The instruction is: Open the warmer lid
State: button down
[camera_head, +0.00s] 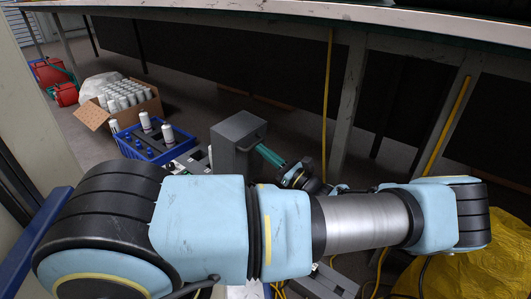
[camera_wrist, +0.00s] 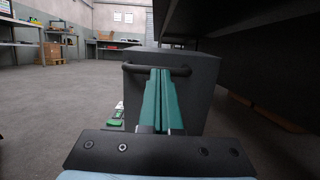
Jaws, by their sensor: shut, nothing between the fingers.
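The warmer is a dark grey box (camera_head: 226,158), standing beyond my arm in the head view. It also fills the middle of the wrist view (camera_wrist: 205,95). Its lid (camera_head: 236,125) looks closed. A dark bar handle (camera_wrist: 133,67) crosses the face towards me, near the top edge. My gripper (camera_head: 260,149) has green fingers, pressed together with nothing between them. In the wrist view the fingertips (camera_wrist: 160,72) overlap the middle of the handle and hide part of it. I cannot tell whether they touch it.
A blue crate (camera_head: 178,151) with bottles and a cardboard box (camera_head: 150,105) of white bottles stand left of the warmer. A long bench (camera_head: 400,17) runs behind it, with legs close by. A yellow sheet (camera_head: 480,260) lies at right. Open floor shows left in the wrist view.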

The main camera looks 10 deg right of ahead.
aim_at(245, 132)
jog(key=shift+w+a+r+p, duration=0.1)
jog(key=shift+w+r+p, duration=0.05)
jog(key=shift+r+p, duration=0.3)
jog(key=w+a+r+g+p, duration=0.1)
jog(key=w+a+r+p, duration=0.1)
jog(key=p, duration=0.3)
jog(key=w+a+r+g+h+p, duration=0.1)
jog(key=w+a+r+p, duration=0.1)
jog(key=p, duration=0.3)
jog(key=shift+w+a+r+h, duration=0.3)
jog(key=shift+w+a+r, duration=0.05)
jog(key=shift+w, duration=0.05)
jog(key=shift+w+a, duration=0.15)
jog(key=shift+w, duration=0.1)
